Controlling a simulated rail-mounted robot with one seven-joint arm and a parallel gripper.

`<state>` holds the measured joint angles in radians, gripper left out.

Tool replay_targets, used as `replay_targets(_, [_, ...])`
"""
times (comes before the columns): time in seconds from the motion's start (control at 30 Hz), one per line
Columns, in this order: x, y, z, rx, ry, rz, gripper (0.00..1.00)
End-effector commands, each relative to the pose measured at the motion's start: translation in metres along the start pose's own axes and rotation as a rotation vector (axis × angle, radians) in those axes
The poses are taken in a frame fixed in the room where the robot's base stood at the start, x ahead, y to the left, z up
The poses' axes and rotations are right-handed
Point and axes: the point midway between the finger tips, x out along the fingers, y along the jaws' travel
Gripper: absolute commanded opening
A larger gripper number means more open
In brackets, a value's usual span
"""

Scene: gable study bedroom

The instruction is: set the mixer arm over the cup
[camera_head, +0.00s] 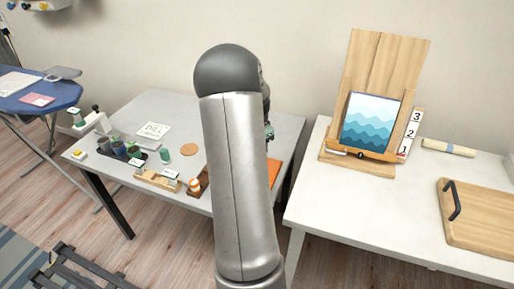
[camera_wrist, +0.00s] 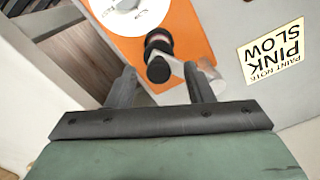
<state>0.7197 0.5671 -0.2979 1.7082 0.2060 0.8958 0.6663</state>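My gripper (camera_wrist: 160,72) shows in the wrist view with its two dark fingers spread apart. A small black-capped cylinder (camera_wrist: 157,67) shows beyond and between the fingertips, with no clear contact. A pale grey strip runs from it to the right; I cannot tell whether this is the mixer arm. A white disc (camera_wrist: 118,12) lies on an orange mat (camera_wrist: 188,32) behind it. The orange mat (camera_head: 273,172) shows in part in the head view. My arm hides my gripper and much of the mixer area there. I cannot make out the cup for certain.
A yellow note (camera_wrist: 273,50) reading "PINK SLOW" lies right of the mat. An easel (camera_head: 385,60) stands on the right table.

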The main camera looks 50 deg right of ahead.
Motion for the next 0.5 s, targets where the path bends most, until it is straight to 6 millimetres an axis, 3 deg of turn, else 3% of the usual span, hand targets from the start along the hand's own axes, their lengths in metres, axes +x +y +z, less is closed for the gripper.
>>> replay_targets(0.3, [-0.003,0.0,-0.001,-0.002,0.002,0.0,0.47])
replay_targets(0.5, [-0.031,0.0,0.0,-0.004,0.004,-0.002,0.47])
